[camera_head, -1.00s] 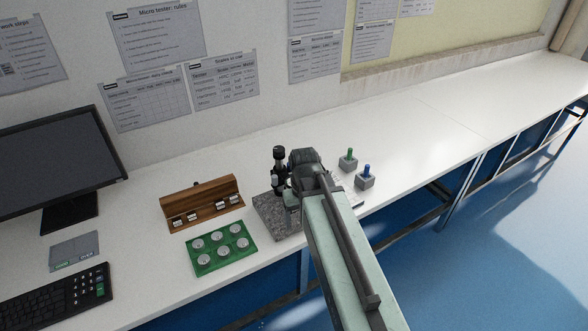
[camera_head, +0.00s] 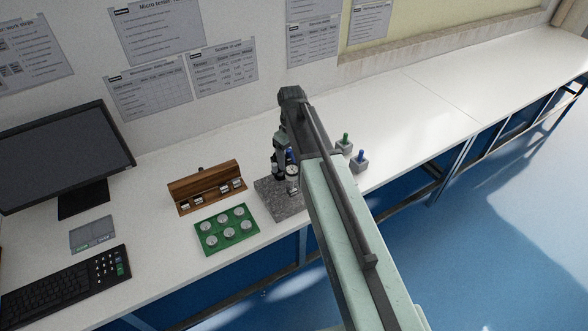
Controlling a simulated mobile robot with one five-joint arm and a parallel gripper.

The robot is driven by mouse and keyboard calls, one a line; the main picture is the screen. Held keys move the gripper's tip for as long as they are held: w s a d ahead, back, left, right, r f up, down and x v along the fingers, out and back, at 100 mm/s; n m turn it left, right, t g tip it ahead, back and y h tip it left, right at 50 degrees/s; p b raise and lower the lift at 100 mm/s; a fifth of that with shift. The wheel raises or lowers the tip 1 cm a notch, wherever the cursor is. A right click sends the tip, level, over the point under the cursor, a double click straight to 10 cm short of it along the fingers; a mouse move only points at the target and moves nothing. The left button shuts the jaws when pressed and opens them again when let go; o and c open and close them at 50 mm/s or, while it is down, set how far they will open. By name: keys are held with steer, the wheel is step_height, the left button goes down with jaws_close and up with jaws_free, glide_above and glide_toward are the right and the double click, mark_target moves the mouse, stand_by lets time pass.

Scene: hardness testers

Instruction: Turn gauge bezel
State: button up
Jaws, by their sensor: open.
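The micro tester is a dark upright instrument on a speckled granite base (camera_head: 280,207), in the middle of the bench. Its small round dial gauge (camera_head: 292,171) has a pale face and shows just left of my arm. A blue part stands right above the gauge. My gripper (camera_head: 291,97) is at the dark far end of my arm, above and behind the tester in the picture, apart from the gauge. It is open; its fingers are hard to make out. My arm hides the tester's right side.
A wooden block box (camera_head: 206,187) and a green tray (camera_head: 226,230) of round samples lie left of the tester. Green-topped (camera_head: 345,143) and blue-topped (camera_head: 359,161) holders stand right of my arm. A monitor (camera_head: 60,155) and keyboard (camera_head: 65,285) are at left. The bench's right side is clear.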

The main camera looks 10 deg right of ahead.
mark_target(292, 168)
step_height(292, 168, down, 4)
steer(key=b, duration=0.2)
steer(key=shift+f+b, duration=0.1)
steer(key=shift+b, duration=0.3)
steer(key=shift+c, duration=0.3)
